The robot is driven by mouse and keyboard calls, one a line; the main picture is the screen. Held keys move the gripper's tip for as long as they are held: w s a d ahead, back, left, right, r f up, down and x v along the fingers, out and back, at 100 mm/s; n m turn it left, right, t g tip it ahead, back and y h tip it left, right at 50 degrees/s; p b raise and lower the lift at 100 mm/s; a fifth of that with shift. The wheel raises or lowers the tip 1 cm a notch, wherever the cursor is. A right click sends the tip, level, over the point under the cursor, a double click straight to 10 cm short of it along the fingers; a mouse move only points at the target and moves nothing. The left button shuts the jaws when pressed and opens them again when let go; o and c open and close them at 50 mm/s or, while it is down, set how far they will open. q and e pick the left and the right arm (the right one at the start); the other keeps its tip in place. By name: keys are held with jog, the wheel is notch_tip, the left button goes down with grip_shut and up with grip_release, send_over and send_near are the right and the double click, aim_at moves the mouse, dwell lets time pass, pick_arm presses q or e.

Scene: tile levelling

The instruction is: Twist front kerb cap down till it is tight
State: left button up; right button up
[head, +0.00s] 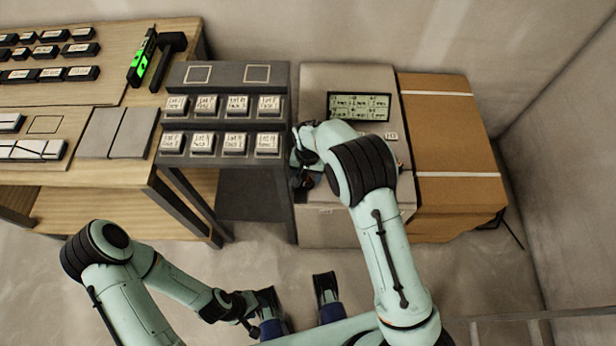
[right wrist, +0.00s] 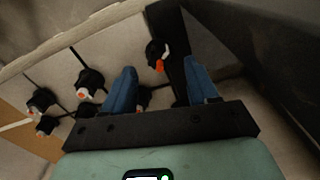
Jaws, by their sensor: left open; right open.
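In the right wrist view, several black caps stand on pale tiles. One black cap with an orange part (right wrist: 157,54) stands beside a dark bar (right wrist: 176,38). It lies between and just beyond the blue fingertips of my right gripper (right wrist: 162,68), which is open with nothing held. I cannot tell for sure that this is the front kerb cap. In the head view my right forearm hides most of that gripper and the tiles beneath it, at the left edge of the grey unit. My left gripper (head: 299,303) is open and empty, low over the floor.
A dark stepped rack (head: 222,76) of labelled blocks stands left of the grey unit (head: 325,228), which bears a small display (head: 359,106). A brown carton (head: 446,127) stands on its right. A wooden table (head: 141,104) with tiles and a green-lit level (head: 141,60) is at the left.

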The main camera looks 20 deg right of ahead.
notch_tip(320, 180, up, 10)
jog(key=p, duration=0.1)
dwell(0.6)
jog(key=s+d+f+n+g+y+p, duration=0.1)
jog(key=s+d+f+p, duration=0.15)
jog(key=s+f, duration=0.45)
jog(key=s+d+f+p, duration=0.1)
jog(key=s+f+p, duration=0.2)
jog(key=s+f, duration=0.4)
jog(key=s+a+y+p, duration=0.2)
jog(key=s+a+p, duration=0.1)
jog(key=s, duration=1.3)
jog(key=shift+s+a+y, duration=0.2)
jog(key=shift+s+y, duration=0.1)
